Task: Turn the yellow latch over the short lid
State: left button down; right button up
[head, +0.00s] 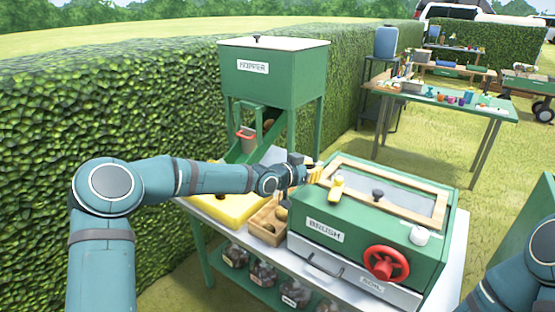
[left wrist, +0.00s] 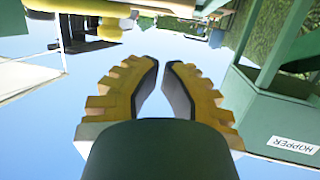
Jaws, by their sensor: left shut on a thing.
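The yellow latch (head: 336,187) sits at the front left part of the green BRUSH box's top, near the wood-framed grey lid (head: 405,199). My left gripper (head: 315,173) is just left of and behind the latch in the head view, above the box's left edge. In the left wrist view, its two ridged yellow fingers (left wrist: 161,65) come close together at the tips. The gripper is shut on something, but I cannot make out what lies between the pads. Whether it touches the latch is unclear. My right gripper is out of view.
A black knob (head: 377,195), a white knob (head: 419,236) and a red handwheel (head: 386,263) stick out of the box. The green hopper (head: 275,82) stands behind left. A wooden tray (head: 266,227) and yellow tray (head: 228,210) lie to the left.

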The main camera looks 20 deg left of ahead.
pick_arm(q)
jog(key=a, duration=0.2)
jog(key=shift+a+r+p, duration=0.35)
jog(key=shift+r+p, duration=0.05)
jog(key=shift+s+a+r+p, duration=0.1)
jog(key=shift+a+r+p, duration=0.2)
jog(key=shift+a, duration=0.65)
jog(key=shift+a+r+p, duration=0.2)
jog(key=shift+a+p, duration=0.15)
jog(key=shift+a, duration=0.65)
jog(key=shift+s+a+r+p, duration=0.1)
jog(key=shift+a+r+p, duration=0.2)
jog(key=shift+a, duration=0.65)
jog(key=shift+f, duration=0.1)
